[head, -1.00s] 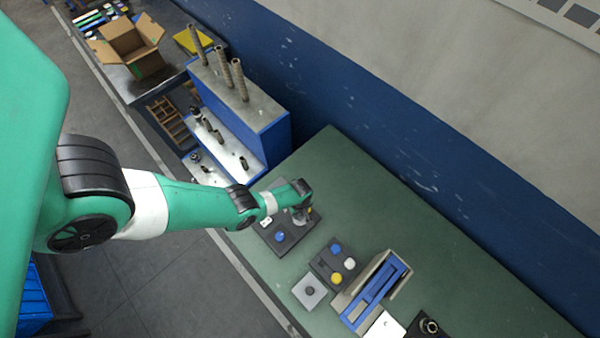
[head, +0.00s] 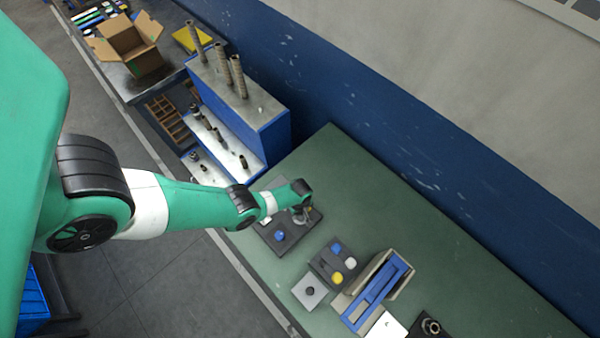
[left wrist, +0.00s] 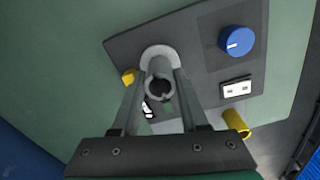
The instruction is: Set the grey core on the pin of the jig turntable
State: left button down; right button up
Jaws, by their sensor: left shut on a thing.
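My left gripper (left wrist: 160,98) is shut on the grey core (left wrist: 160,68), a short hollow tube that shows between its fingers in the left wrist view. The core is over the light grey round turntable (left wrist: 147,52) of the dark jig board (left wrist: 200,45). The pin is hidden, and I cannot tell whether the core is around it or above it. In the head view, the left gripper (head: 300,214) is over the far part of the jig board (head: 287,244), and the core is too small to make out. My right gripper is not in view.
The board carries a blue knob (left wrist: 236,41), a white-windowed block (left wrist: 236,88) and a yellow piece (left wrist: 128,76). A yellow cylinder (left wrist: 236,123) is near its edge. A button box (head: 332,262) and a blue-topped fixture (head: 376,292) stand nearby. The green table's far side is clear.

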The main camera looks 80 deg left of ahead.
pick_arm(q)
grip_release()
dwell(0.4)
dwell(0.4)
